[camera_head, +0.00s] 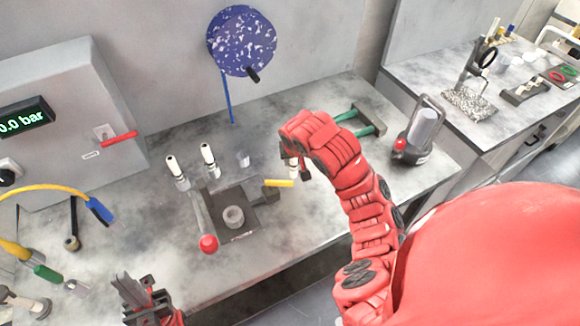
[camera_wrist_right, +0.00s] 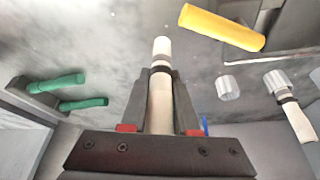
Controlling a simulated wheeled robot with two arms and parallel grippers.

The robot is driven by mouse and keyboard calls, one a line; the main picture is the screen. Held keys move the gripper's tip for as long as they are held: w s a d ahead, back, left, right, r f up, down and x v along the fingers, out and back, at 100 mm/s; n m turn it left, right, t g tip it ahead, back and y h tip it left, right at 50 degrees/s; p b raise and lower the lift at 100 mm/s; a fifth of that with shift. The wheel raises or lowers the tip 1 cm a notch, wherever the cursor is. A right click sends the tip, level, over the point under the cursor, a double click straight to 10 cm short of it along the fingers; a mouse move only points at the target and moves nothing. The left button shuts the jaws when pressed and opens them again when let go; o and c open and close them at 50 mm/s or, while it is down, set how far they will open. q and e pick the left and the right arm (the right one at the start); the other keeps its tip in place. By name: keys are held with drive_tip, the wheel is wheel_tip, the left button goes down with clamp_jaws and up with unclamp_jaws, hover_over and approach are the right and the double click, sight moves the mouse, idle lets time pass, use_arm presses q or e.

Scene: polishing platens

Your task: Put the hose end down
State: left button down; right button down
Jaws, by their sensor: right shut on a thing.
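My right gripper (camera_head: 296,172) is over the bench right of the dark fixture; in the wrist view (camera_wrist_right: 160,75) its jaws are shut on a white rod-like piece (camera_wrist_right: 161,102) with a dark band. I cannot tell whether it touches the bench or whether a hose is attached. Two hose ends lie at left: a blue-sleeved one (camera_head: 100,210) on a yellow hose, and a green-sleeved one (camera_head: 47,273). My left gripper (camera_head: 137,283) is low at the front edge, apart from both; its jaw opening is unclear.
The dark fixture (camera_head: 244,218) has a red-knobbed lever (camera_head: 208,243). Two similar white banded pieces (camera_head: 175,166) (camera_head: 208,154) stand behind it. A yellow bar (camera_head: 279,183), green-handled tool (camera_head: 362,122) and grey canister device (camera_head: 420,130) are nearby. Bare bench lies left of the fixture.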

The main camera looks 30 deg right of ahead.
wheel_tip(320, 180, down, 2)
drive_tip(key=shift+s+f+p, duration=0.1)
drive_tip(key=shift+f+p, duration=0.1)
drive_tip(key=shift+p, duration=0.3)
drive_tip(key=shift+f, duration=0.3)
drive_tip(key=c, duration=0.7)
unclamp_jaws()
drive_tip(key=shift+o, duration=0.2)
drive_tip(key=shift+r, duration=0.1)
